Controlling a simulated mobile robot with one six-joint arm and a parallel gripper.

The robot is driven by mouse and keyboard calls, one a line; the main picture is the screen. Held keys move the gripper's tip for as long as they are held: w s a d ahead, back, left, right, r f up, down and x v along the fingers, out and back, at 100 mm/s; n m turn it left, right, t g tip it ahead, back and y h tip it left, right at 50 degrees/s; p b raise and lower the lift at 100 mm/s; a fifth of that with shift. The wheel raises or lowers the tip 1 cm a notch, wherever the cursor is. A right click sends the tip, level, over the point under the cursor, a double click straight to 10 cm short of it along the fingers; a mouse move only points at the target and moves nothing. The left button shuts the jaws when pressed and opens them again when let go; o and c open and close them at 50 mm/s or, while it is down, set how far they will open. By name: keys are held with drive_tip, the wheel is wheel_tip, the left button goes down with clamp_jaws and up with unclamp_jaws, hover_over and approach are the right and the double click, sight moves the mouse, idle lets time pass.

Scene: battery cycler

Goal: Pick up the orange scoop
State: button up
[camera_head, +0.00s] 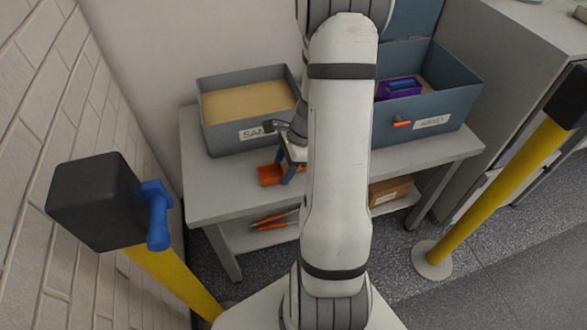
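The orange scoop (268,175) is on the grey table top, in front of the grey bin with the partly hidden label "SAN…". My gripper (289,174) is at the scoop's right side and points down over it. The gripper's fingers look blue-grey and cover part of the scoop. My arm hides the area to the right. I cannot tell whether the fingers are open or shut, or whether they touch the scoop.
The grey bin (228,139) holds tan sand. A blue bin (455,108) at right holds a purple box (399,88) and has a small orange part (402,124) at its front. Yellow posts (172,282) (500,185) flank the table (215,207). Orange-handled tools (272,220) lie below.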

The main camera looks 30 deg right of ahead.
sight(284, 168)
drive_tip(key=c, duration=0.7)
wheel_tip(284, 168, up, 10)
drive_tip(key=p, duration=0.3)
drive_tip(key=o, duration=0.5)
drive_tip(key=shift+c, duration=0.2)
drive_tip(key=c, duration=0.7)
